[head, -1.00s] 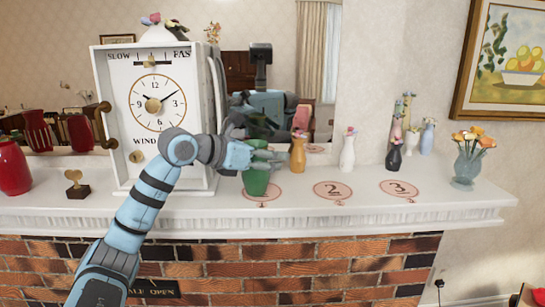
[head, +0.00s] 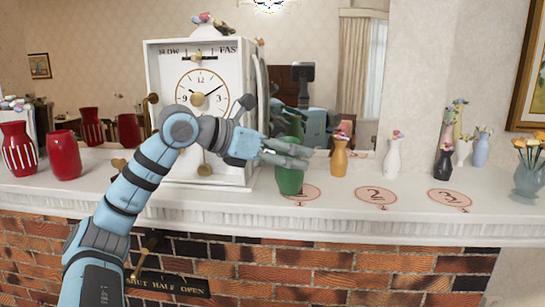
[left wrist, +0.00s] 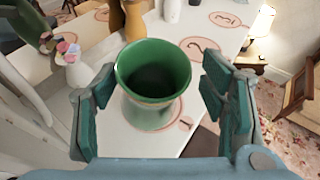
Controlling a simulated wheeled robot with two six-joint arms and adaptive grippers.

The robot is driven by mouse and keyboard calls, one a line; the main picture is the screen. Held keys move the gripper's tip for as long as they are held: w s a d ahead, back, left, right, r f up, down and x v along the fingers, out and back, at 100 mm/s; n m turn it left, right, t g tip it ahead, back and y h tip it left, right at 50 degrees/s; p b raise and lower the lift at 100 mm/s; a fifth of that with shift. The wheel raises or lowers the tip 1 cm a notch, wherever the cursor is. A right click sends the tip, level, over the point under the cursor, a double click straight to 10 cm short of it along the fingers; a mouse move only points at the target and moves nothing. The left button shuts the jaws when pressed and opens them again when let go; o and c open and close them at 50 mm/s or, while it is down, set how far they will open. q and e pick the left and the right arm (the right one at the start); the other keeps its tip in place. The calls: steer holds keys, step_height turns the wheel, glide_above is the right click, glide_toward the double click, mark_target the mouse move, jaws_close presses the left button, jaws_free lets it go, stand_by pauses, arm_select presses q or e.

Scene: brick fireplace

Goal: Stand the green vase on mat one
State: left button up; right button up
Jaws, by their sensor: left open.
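The green vase (head: 289,180) stands upright on the mantel at mat one (head: 304,193), its base over the mat's left part in the head view. The left wrist view looks into the vase's open mouth (left wrist: 153,72), with the rim of mat one (left wrist: 183,121) showing around its base. My left gripper (head: 287,150) is open around the upper part of the vase. In the left wrist view its fingers stand on either side, with gaps to the vase. Part of the vase is hidden behind the fingers in the head view. My right gripper is not in view.
An orange vase (head: 339,157) and a white vase (head: 392,158) stand behind the mats. Mat two (head: 376,197) and mat three (head: 449,198) are bare. The white clock (head: 200,130) stands close behind my arm. A mirror backs the mantel. Red vases (head: 64,156) stand left.

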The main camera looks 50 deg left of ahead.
arm_select(q)
steer(key=s, duration=0.1)
steer(key=s+a, duration=0.2)
steer(key=shift+s+r+b, duration=0.3)
steer(key=shift+s+r, duration=0.05)
steer(key=shift+r, duration=0.05)
steer(key=shift+s+f, duration=0.15)
steer(key=shift+s, duration=0.05)
